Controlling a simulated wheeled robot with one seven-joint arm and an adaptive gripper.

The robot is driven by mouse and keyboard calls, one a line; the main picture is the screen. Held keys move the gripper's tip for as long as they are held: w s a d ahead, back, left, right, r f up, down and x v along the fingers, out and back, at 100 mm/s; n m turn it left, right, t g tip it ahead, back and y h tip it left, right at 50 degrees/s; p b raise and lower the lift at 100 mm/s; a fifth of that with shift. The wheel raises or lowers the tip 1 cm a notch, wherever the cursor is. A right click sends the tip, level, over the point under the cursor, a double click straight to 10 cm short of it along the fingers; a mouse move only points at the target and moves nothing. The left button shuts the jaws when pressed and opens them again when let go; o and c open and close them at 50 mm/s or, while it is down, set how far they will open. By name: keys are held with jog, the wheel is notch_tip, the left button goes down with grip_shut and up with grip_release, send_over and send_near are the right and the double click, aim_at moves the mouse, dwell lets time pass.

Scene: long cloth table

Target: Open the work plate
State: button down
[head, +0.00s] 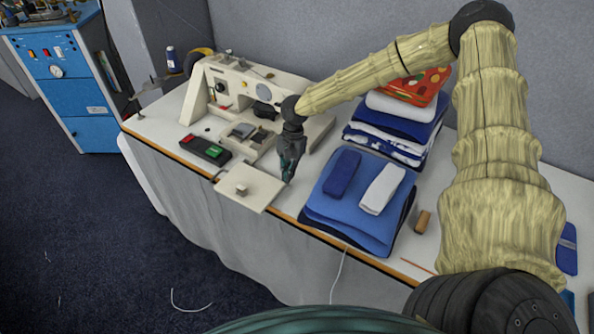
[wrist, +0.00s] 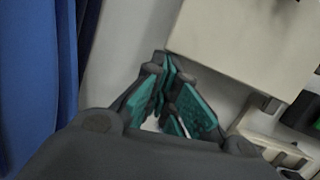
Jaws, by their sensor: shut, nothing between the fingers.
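The work plate (head: 262,193) is a flat cream plate with a small square knob on top. In the head view it sticks out past the table's front edge, in front of the sewing machine (head: 285,88), and a gap shows between it and the machine's bed. In the wrist view a cream plate (wrist: 245,40), which looks like the work plate, fills the upper right. My gripper (head: 287,177) is shut and empty, pointing down beside the plate's right edge. Its fingers also show in the wrist view (wrist: 168,75). I cannot tell whether they touch the plate.
A stack of folded blue cloth (head: 345,220) lies just right of my gripper, with little room between. A black box with red and green buttons (head: 205,150) sits left of the plate. More folded cloths (head: 395,130) stand behind.

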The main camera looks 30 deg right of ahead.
jog(key=shift+d, duration=0.1)
jog(key=shift+r, duration=0.15)
jog(key=p+v, duration=0.6)
jog(key=v, duration=0.3)
jog(key=shift+r, duration=0.35)
jog(key=shift+s, duration=0.1)
